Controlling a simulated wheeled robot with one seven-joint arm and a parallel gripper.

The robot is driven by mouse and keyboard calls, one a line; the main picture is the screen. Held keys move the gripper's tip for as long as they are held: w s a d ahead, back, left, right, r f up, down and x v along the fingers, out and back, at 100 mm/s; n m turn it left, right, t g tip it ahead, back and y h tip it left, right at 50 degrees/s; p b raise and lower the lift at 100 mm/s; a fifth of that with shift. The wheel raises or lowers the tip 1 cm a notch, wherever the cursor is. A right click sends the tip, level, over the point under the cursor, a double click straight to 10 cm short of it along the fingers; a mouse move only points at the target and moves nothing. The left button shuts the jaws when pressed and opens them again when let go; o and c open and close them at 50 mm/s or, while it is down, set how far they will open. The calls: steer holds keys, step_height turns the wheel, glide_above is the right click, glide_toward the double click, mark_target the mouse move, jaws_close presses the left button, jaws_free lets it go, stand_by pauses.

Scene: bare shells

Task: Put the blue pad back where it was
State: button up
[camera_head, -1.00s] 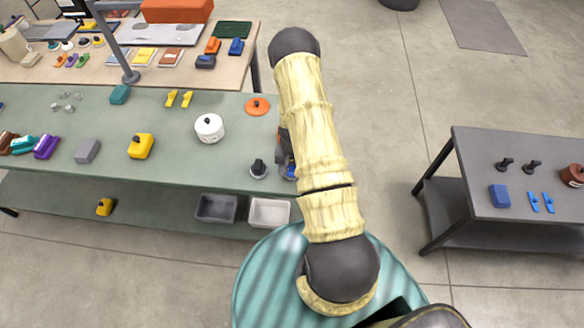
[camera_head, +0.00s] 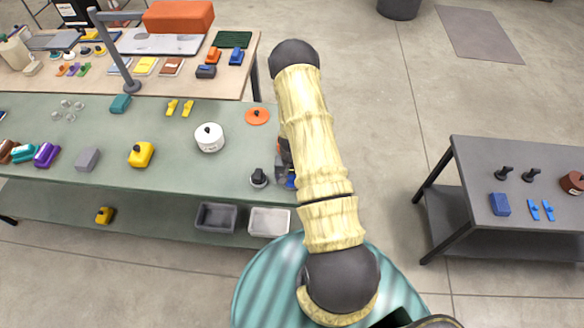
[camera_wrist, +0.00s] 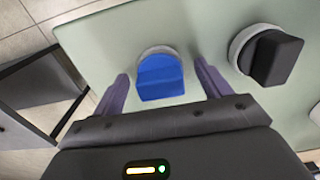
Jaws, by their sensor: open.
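A blue block-like piece (camera_wrist: 160,78), which looks like the blue pad, sits on a round pale base (camera_wrist: 157,50) on the green table. My gripper (camera_wrist: 161,70) is open in the wrist view, with one purple finger on each side of the blue piece. I see gaps beside it, so it does not look gripped. In the head view only a bit of blue (camera_head: 291,181) shows at the table's right end, and my arm hides the rest. Another blue block (camera_head: 500,204) lies on the dark table at the right.
A black knob-like piece (camera_wrist: 272,57) on a pale round base stands close to the right finger; it also shows in the head view (camera_head: 258,178). A white lidded pot (camera_head: 209,139) and an orange disc (camera_head: 257,117) are farther back. Floor (camera_head: 400,150) is open between the tables.

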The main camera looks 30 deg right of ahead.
step_height(320, 180, up, 12)
steer(key=b, duration=0.3)
steer(key=shift+f, duration=0.25)
stand_by(0.4)
steer(key=s+a+r+n+t, duration=0.1)
steer(key=s+a+r+n, duration=0.1)
steer(key=s+a+r, duration=0.2)
steer(key=s+a+r+n, duration=0.2)
steer(key=s+a+r, duration=0.2)
steer(key=r, duration=0.5)
steer(key=s+a+r+n+t, duration=0.1)
steer(key=s+a+r+n, duration=0.1)
steer(key=s+a+r, duration=0.2)
step_height(320, 180, up, 4)
steer(key=shift+s+a+f+n+t, duration=0.2)
steer(key=shift+a+n+t, duration=0.15)
steer(key=shift+a, duration=0.4)
steer(key=shift+w, duration=0.1)
steer(key=shift+f, duration=0.1)
